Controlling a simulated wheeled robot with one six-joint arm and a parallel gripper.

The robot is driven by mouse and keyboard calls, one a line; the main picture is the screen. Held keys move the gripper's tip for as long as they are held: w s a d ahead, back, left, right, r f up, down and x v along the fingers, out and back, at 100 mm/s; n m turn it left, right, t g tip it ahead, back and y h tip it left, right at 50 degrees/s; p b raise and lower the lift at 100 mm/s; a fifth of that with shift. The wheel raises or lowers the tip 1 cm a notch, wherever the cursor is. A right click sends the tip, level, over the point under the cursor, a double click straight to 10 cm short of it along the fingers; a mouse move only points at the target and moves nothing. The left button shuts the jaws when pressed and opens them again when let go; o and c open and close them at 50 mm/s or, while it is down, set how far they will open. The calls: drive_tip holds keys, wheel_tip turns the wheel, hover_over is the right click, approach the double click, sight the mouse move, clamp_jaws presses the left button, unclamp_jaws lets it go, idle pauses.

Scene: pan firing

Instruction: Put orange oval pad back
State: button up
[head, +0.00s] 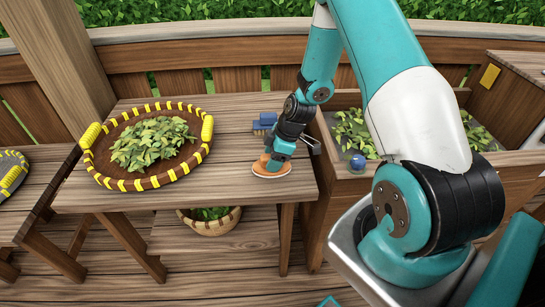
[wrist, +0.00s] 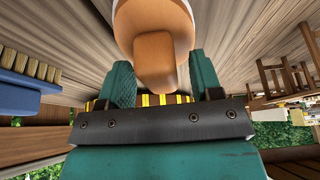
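The orange oval pad (head: 271,167) has a pale underside and sits at the front right of the wooden table. My gripper (head: 275,158) is just above it, pointing down. In the wrist view, the pad (wrist: 154,18) and its raised orange grip (wrist: 155,62) show between the two teal fingers of my gripper (wrist: 163,78). The fingers stand on either side of the grip, with a gap visible on the right. Contact on the left is unclear. My gripper looks open around the grip.
A round basket tray (head: 88,163) with yellow wrapping holds green leaves on the table (head: 235,185). A blue brush (head: 264,122) lies behind my gripper. A wooden planter box (head: 350,185) with leaves and a blue ball (head: 357,163) stands right. A small basket (head: 212,227) sits below.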

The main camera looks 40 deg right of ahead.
drive_tip(key=b+v, duration=0.3)
drive_tip(key=v, duration=1.4)
drive_tip(key=s+a+r, duration=0.1)
drive_tip(key=a+r, duration=0.4)
drive_tip(key=a, duration=0.5)
drive_tip(key=s+a+r+m+g, duration=0.1)
drive_tip(key=s+a+r+m, duration=0.1)
drive_tip(key=s+a, duration=0.6)
drive_tip(key=s+a+r+m+g, duration=0.1)
drive_tip(key=s+a+r+m, duration=0.1)
drive_tip(key=s+a+r, duration=0.3)
drive_tip(key=s+a, duration=0.4)
drive_tip(key=shift+s+a+y, duration=0.3)
drive_tip(key=shift+a, duration=0.05)
